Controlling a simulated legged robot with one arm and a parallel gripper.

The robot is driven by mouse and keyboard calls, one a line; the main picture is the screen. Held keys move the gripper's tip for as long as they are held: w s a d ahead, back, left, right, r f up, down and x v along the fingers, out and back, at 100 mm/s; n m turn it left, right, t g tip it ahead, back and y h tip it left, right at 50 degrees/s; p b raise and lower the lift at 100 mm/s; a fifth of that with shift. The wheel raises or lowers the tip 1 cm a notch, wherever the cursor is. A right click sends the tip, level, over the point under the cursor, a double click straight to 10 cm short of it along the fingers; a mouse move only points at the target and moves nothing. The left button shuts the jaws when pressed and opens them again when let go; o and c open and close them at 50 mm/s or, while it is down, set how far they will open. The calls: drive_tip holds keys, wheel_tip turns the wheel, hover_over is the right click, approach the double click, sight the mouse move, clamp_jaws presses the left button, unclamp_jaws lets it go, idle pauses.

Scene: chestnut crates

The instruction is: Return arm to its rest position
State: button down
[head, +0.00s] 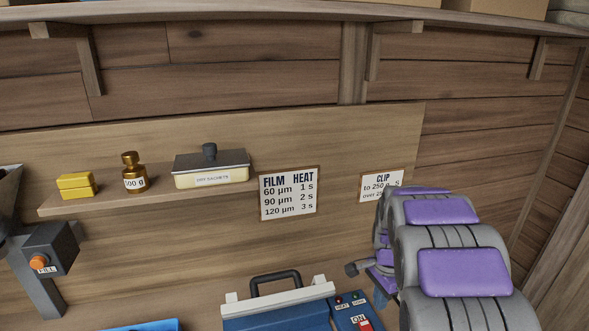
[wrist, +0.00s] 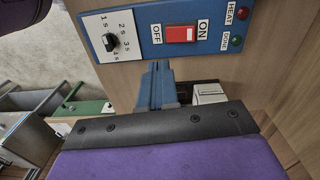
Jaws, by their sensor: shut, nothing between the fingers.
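My arm (head: 455,255), grey with purple pads, rises at the right of the head view. It is bent, with its wrist turned toward the bench beside the sealer. My gripper (wrist: 157,85) shows in the wrist view as blue-grey fingers close together, shut and empty. In the head view the arm mostly hides it. The blue heat sealer (head: 280,312) stands just left of my arm. Its control panel (wrist: 160,38), with a dial and a red ON/OFF switch, is close past my fingers in the wrist view. I cannot tell whether the fingers touch it.
A grey FILL device (head: 45,255) stands at the left. A blue tray edge (head: 140,325) shows below. Open space lies above the sealer.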

drive_tip(key=s+a+r+n, duration=0.1)
drive_tip(key=s+a+n, duration=0.2)
drive_tip(key=s, duration=0.8)
drive_tip(key=s+a+r+n+g, duration=0.1)
drive_tip(key=s+a+r+n, duration=0.1)
drive_tip(key=s+a+n, duration=0.2)
drive_tip(key=s+a+r+n, duration=0.2)
drive_tip(key=s+a+n, duration=0.2)
drive_tip(key=s, duration=1.4)
drive_tip(key=n, duration=0.3)
drive_tip(key=shift+s+r+n+g, duration=0.25)
drive_tip(key=shift+s+n+g, duration=0.05)
drive_tip(key=shift+s+n, duration=0.1)
